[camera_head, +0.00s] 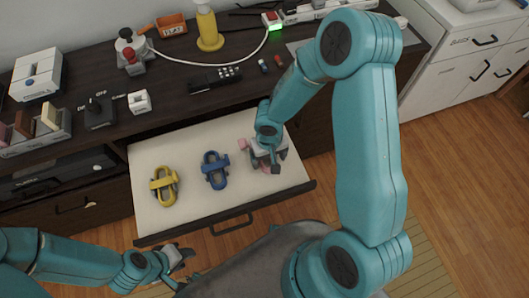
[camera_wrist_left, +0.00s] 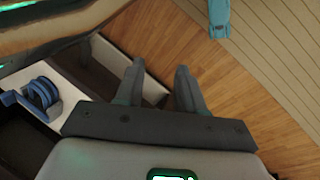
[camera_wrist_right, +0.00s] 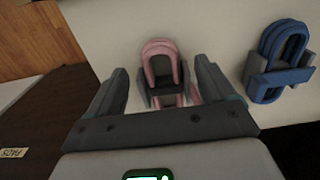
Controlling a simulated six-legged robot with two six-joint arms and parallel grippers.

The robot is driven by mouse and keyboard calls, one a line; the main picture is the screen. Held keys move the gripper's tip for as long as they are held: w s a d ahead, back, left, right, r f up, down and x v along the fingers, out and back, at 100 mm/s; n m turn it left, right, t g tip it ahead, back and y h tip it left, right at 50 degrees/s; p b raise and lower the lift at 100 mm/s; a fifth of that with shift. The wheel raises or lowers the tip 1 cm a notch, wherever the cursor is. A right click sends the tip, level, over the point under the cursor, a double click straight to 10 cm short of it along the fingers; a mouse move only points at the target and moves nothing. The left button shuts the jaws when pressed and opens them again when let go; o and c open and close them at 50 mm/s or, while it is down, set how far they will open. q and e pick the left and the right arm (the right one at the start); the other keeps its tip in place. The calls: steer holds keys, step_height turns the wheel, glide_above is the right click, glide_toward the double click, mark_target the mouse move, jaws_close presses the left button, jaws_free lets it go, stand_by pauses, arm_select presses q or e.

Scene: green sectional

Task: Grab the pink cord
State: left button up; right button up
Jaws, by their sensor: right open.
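The pink cord (camera_wrist_right: 160,50) is a coiled bundle with a grey band around it, lying on the white floor of the open drawer. In the right wrist view it sits between and beyond the fingers of my right gripper (camera_wrist_right: 165,85), which is open. In the head view the pink cord (camera_head: 243,144) is mostly hidden under my right gripper (camera_head: 268,160), at the right side of the drawer. I cannot tell whether the fingers touch it. My left gripper (camera_head: 178,262) is in front of the drawer, away from the cords; its fingers (camera_wrist_left: 160,90) are apart and empty.
A blue cord (camera_head: 215,170) and a yellow cord (camera_head: 163,186) lie left of the pink one in the drawer (camera_head: 150,222). Wood floor is in front.

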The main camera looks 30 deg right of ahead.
mark_target(268, 163)
step_height(268, 163, down, 4)
steer(key=shift+w+r+b, duration=0.1)
steer(key=shift+r+b, duration=0.15)
steer(key=shift+b, duration=0.05)
steer(key=shift+r, duration=0.15)
steer(key=c, duration=1.1)
steer(key=shift+c, duration=0.2)
